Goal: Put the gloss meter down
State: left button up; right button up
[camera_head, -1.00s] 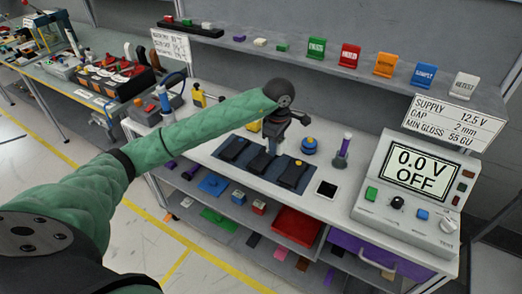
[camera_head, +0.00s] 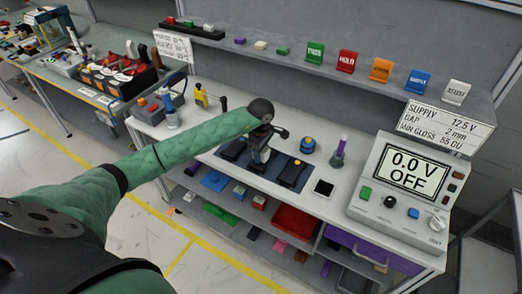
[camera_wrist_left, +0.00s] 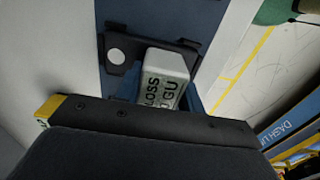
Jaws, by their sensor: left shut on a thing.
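The gloss meter (camera_wrist_left: 164,80) is a pale grey block with dark "GLOSS" and "GU" lettering, seen in the left wrist view. My left gripper (camera_head: 259,150) is shut on it, over the middle of the blue mat (camera_head: 222,166) on the bench. In the left wrist view the meter is right at a black panel (camera_wrist_left: 117,57) with a pale round spot; I cannot tell whether they touch. My right gripper is not in view.
Black panels, including one on the right (camera_head: 291,173), lie on the mat. A shelf (camera_head: 330,72) with coloured tags runs behind.

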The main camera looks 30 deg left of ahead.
pick_arm(q)
jog(key=shift+f, duration=0.2)
jog(key=shift+f, duration=0.1)
dwell(0.4)
jog(key=o, duration=0.9)
jog(key=shift+o, duration=1.3)
